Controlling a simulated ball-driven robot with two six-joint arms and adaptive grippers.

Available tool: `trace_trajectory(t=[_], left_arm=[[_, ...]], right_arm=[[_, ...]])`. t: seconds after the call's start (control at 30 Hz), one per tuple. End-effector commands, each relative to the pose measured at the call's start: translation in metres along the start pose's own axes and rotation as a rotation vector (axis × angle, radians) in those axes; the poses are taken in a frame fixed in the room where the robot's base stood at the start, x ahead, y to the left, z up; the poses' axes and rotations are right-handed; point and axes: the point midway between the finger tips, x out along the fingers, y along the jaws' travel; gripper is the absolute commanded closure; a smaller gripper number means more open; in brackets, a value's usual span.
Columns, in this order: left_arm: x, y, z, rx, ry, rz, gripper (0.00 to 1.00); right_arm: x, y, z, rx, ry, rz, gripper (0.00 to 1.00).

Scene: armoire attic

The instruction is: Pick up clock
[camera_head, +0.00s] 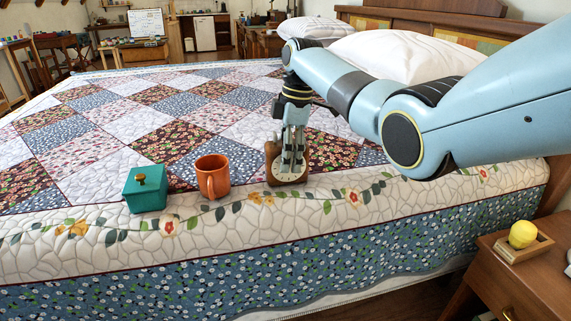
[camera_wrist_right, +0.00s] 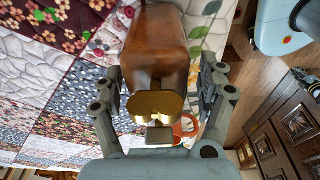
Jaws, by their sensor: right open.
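The clock (camera_head: 272,176) is a small brown wooden block with a pale dial, upright on the bed near its front edge. In the right wrist view the clock (camera_wrist_right: 155,50) shows a wooden case and a gold part. My right gripper (camera_head: 290,168) points down at the clock and hides part of it in the head view. In the right wrist view its open fingers (camera_wrist_right: 164,85) stand on both sides of the clock, with a gap visible on the right. My left gripper is not in view.
An orange mug (camera_head: 213,175) stands close left of the clock, and a teal box with a knob (camera_head: 146,190) left of that. The bed quilt (camera_head: 110,130) is clear behind. A nightstand (camera_head: 540,275) with a yellow ball (camera_head: 522,234) on a wooden holder is at lower right.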

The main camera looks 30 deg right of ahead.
Motion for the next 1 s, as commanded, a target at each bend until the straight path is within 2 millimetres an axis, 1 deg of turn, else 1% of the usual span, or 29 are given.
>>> trace_trajectory(t=[0.03, 0.07, 0.2, 0.6, 0.63, 1.0], left_arm=[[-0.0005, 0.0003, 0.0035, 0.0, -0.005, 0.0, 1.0], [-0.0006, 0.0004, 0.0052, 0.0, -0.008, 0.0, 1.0], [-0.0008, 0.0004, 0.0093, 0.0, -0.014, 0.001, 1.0], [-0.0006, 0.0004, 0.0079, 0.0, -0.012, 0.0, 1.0], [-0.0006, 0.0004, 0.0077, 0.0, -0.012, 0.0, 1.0], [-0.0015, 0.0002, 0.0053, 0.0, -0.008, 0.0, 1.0]], right_arm=[[-0.0008, 0.0001, 0.0, 0.0, 0.0, 0.0, 0.25], [-0.0008, 0.0001, 0.0, 0.0, 0.0, 0.0, 0.28], [-0.0009, 0.0001, 0.0, 0.0, 0.0, 0.0, 0.46], [-0.0007, -0.0003, 0.0, 0.001, -0.001, 0.0, 0.98], [-0.0007, -0.0004, 0.0, 0.001, -0.001, -0.001, 1.0], [-0.0041, 0.0003, -0.0008, 0.0, 0.0, 0.002, 1.0]])
